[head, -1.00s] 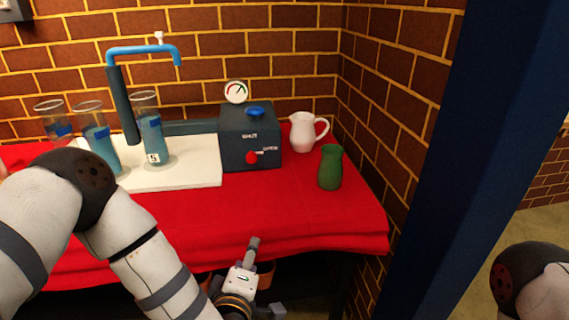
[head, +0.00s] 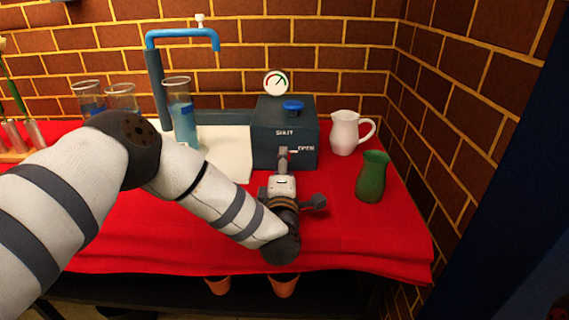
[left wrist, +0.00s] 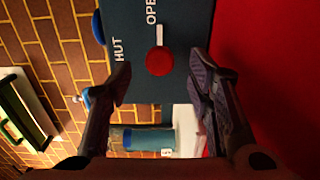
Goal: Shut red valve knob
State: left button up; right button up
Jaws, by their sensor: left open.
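The red valve knob (left wrist: 159,61) sits on the face of a dark blue-grey box (head: 264,147) marked SHUT and OPEN. In the left wrist view its white pointer (left wrist: 160,35) points toward OPEN. My left gripper (left wrist: 160,88) is open, its fingers to either side of the knob and apart from it, nothing between them. In the head view my left gripper (head: 283,153) is in front of the box and hides the knob. My right gripper is out of view.
A blue knob (head: 293,106) and a gauge (head: 276,82) top the box. A white pitcher (head: 344,134) and a green vase (head: 371,177) stand to its right. Glass cylinders, one of them (head: 181,112) nearest the box, stand left by a blue pipe (head: 181,34). Red cloth (head: 350,235) lies clear in front.

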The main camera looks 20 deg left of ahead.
pick_arm(q)
jog(key=shift+x, duration=1.2)
grip_shut()
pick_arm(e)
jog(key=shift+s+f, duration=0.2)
pick_arm(q)
jog(key=shift+n, duration=0.3)
jog(key=n+b, duration=0.1)
jog(key=n, duration=0.3)
jog(key=shift+f, duration=0.15)
jog(key=n+b, duration=0.2)
jog(key=n, duration=0.3)
jog(key=shift+f, duration=0.1)
jog(key=n+b, duration=0.3)
jog(key=n, duration=0.2)
jog(key=shift+d+n+b, duration=0.1)
jog(key=shift+n+b, duration=1)
jog(key=shift+n, duration=0.5)
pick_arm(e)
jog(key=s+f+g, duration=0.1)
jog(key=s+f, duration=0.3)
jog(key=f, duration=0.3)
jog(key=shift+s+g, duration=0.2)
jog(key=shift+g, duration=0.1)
pick_arm(q)
jog(key=shift+r, duration=0.3)
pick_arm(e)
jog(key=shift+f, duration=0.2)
